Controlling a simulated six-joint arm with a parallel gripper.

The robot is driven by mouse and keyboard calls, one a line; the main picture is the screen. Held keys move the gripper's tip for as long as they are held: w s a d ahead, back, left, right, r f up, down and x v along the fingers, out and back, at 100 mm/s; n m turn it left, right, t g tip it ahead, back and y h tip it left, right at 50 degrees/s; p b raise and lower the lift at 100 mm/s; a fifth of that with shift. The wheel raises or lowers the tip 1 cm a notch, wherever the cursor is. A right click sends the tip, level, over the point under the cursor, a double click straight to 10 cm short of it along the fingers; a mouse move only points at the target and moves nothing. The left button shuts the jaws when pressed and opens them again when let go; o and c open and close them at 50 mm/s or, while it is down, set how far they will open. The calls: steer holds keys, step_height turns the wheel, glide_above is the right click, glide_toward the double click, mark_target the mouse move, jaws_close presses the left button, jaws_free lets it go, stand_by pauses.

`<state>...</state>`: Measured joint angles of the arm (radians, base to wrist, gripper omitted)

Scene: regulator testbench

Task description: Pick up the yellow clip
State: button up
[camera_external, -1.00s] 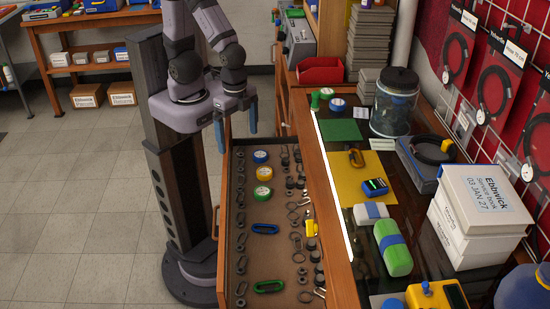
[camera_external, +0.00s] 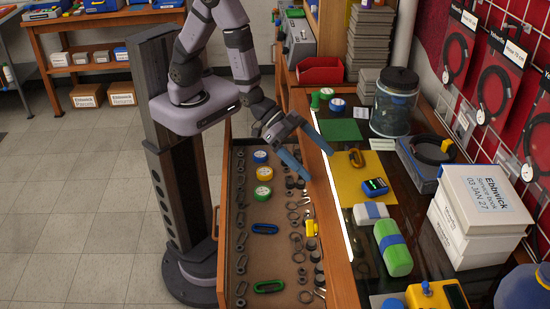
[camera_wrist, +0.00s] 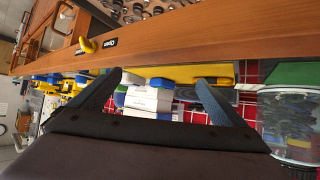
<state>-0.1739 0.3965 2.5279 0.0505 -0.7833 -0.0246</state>
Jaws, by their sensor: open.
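My gripper (camera_external: 318,164) is open and empty, tilted, above the drawer's right edge and left of the mat. In the wrist view my two blue fingers (camera_wrist: 159,76) are spread with nothing between them.
The drawer (camera_external: 262,298) holds a blue clip (camera_external: 265,228), a green clip (camera_external: 269,286), tape rolls and several small metal parts. A glass jar (camera_external: 394,105), green case (camera_external: 392,248) and white boxes (camera_external: 478,220) stand on the bench.

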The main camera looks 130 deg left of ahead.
mark_target(356, 156)
steer(key=a+n+t+y, duration=0.1)
steer(key=a, duration=0.1)
steer(key=a+f+t+y+b, duration=0.1)
steer(key=a, duration=0.2)
steer(key=s+a+f+n+t+y+b, duration=0.1)
steer(key=a+y, duration=0.1)
steer(key=a, duration=0.1)
steer(key=shift+a+f+n, duration=0.1)
steer(key=shift+f+n, duration=0.1)
steer(key=shift+n, duration=0.1)
steer(key=shift+s+a+r+t+y+b, duration=0.15)
steer(key=shift+s+a+t+y+b, duration=0.2)
steer(key=shift+a+t+y, duration=0.1)
steer(key=shift+w, duration=0.1)
steer(key=shift+p+x, duration=0.4)
steer(key=shift+x, duration=0.6)
steer(key=shift+w+a+r+p, duration=0.1)
steer(key=shift+w+a+p, duration=0.25)
steer(key=shift+w, duration=0.1)
steer(key=shift+p+x, duration=0.75)
steer(key=shift+x, duration=1.3)
steer(key=c, duration=1.1)
